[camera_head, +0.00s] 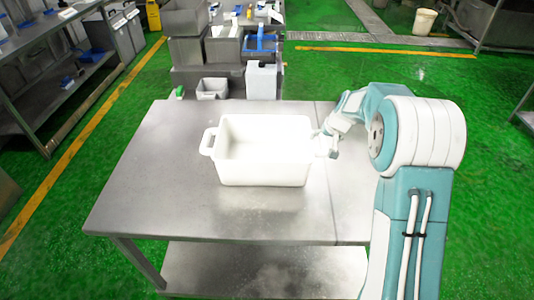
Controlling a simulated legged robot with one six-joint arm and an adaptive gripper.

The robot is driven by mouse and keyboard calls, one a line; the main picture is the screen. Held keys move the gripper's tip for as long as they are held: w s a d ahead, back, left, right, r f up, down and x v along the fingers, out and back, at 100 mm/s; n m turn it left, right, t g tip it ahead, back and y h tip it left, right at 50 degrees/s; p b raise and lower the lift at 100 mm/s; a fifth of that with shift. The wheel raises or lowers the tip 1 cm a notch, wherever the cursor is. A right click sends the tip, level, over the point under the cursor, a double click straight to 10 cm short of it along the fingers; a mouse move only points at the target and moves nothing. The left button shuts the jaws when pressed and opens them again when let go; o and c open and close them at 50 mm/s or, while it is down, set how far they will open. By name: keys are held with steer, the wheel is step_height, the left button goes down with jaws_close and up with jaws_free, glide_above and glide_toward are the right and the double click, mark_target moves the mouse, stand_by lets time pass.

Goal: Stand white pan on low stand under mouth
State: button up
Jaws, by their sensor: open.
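The white pan (262,170) is a deep rectangular tub. It stands upright on the steel table (150,195), near the middle. A loop handle (208,141) sticks out from its left side. My gripper (325,146) is at the pan's right end, beside the rim. It is small and partly merged with the white of the pan, so I cannot tell whether it touches. The pan's right handle is hidden by my gripper. I cannot make out a low stand or a drum mouth in this view.
Behind the table stand grey bins and a white jug (261,80) on a low unit. A steel bench (60,85) runs along the left. A white bucket (424,21) stands far right. The tabletop left of the pan is clear, and green floor lies around.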

steer(key=a+f, duration=0.2)
steer(key=shift+w+f, duration=0.1)
steer(key=shift+f, duration=0.2)
steer(key=shift+d, duration=0.2)
steer(key=c, duration=0.9)
steer(key=shift+d, duration=0.25)
steer(key=shift+c, duration=0.3)
steer(key=shift+w+a, duration=0.15)
steer(key=shift+a, duration=0.25)
steer(key=shift+c, duration=0.5)
steer(key=shift+w+a, duration=0.1)
steer(key=shift+a, duration=0.05)
jaws_close()
steer(key=v, duration=0.3)
steer(key=a+v, duration=0.1)
steer(key=v, duration=0.3)
steer(key=a+v, duration=0.1)
steer(key=v, duration=0.2)
steer(key=shift+s+a+r, duration=0.15)
steer(key=shift+s+r, duration=0.1)
steer(key=shift+s, duration=0.25)
steer(key=s+a+r, duration=0.2)
steer(key=s+r, duration=0.1)
steer(key=s, duration=0.5)
steer(key=shift+s+a+r, duration=0.2)
steer(key=shift+s+r, duration=0.15)
steer(key=o, duration=0.8)
jaws_free()
steer(key=shift+a, duration=0.1)
